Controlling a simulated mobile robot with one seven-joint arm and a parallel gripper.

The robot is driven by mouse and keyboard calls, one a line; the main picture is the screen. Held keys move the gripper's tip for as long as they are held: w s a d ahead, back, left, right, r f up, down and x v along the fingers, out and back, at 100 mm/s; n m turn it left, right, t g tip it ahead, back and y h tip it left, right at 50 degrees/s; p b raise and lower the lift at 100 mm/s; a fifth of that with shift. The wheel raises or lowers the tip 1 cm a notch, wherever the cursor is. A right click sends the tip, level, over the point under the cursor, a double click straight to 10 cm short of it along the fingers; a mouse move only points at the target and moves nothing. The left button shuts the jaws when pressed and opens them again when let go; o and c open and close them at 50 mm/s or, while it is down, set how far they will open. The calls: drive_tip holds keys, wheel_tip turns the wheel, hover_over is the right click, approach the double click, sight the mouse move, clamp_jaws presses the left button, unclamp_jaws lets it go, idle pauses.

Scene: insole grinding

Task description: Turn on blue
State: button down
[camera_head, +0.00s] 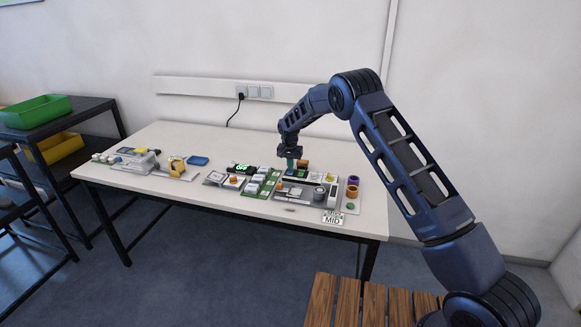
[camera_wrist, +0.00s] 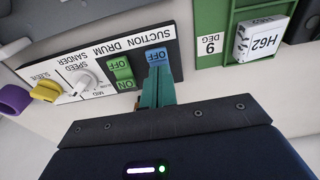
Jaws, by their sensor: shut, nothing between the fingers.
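The blue switch (camera_wrist: 157,54) sits on a panel (camera_wrist: 68,70) in the wrist view, beside the label SUCTION. Its visible part reads OFF; the rest is hidden behind my fingers. My gripper (camera_wrist: 160,69) is shut and empty, with its teal fingertips right at the blue switch; I cannot tell whether they touch it. A green switch (camera_wrist: 120,70) with OFF and ON faces is just left of it. In the head view my gripper (camera_head: 290,166) points down over the equipment on the table; the blue switch is too small to make out there.
A white knob (camera_wrist: 85,80) and a yellow knob (camera_wrist: 46,91) sit on the same panel. A green frame (camera_wrist: 240,30) with number tiles is to the right.

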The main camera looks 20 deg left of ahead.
wheel_tip(320, 180, up, 14)
drive_tip(key=s, duration=0.2)
drive_tip(key=shift+s+f, duration=0.15)
idle(0.5)
drive_tip(key=shift+w+t, duration=0.5)
drive_tip(key=shift+w, duration=0.05)
approach(289, 174)
drive_tip(key=w+f, duration=0.2)
drive_tip(key=f, duration=0.1)
drive_tip(key=w+f, duration=0.3)
drive_tip(key=shift+w, duration=0.1)
drive_tip(key=shift+d, duration=0.1)
